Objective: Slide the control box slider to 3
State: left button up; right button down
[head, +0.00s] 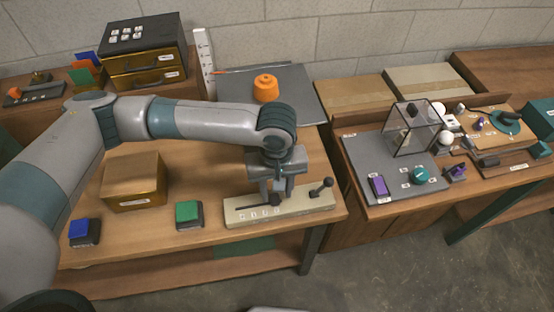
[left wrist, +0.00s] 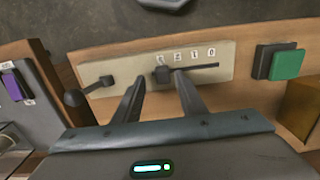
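The control box (head: 300,207) is a pale beige panel on the wooden table; it also shows in the left wrist view (left wrist: 218,69). It has a dark slot, a row of small number labels and a black slider knob (left wrist: 162,74). The knob stands at the slot end nearer the lever, beside the end label. The digits are too small to read surely. My left gripper (head: 275,200) points down over the box. In the left wrist view its fingers (left wrist: 162,88) are spread, with the knob just beyond and between the tips; contact cannot be told. My right gripper is out of view.
A black lever (head: 322,188) rises from the same box, close to my left gripper. A green button (head: 188,213), a blue button (head: 84,232) and a brass-coloured box (head: 134,182) stand to the left. A second table (head: 400,210) with a glass case is to the right.

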aim_at(277, 197)
pick_arm(q)
notch_tip(277, 197, up, 16)
jog(key=b, duration=0.2)
jog(key=shift+s+d+f, duration=0.1)
jog(key=shift+f, duration=0.1)
dwell(0.7)
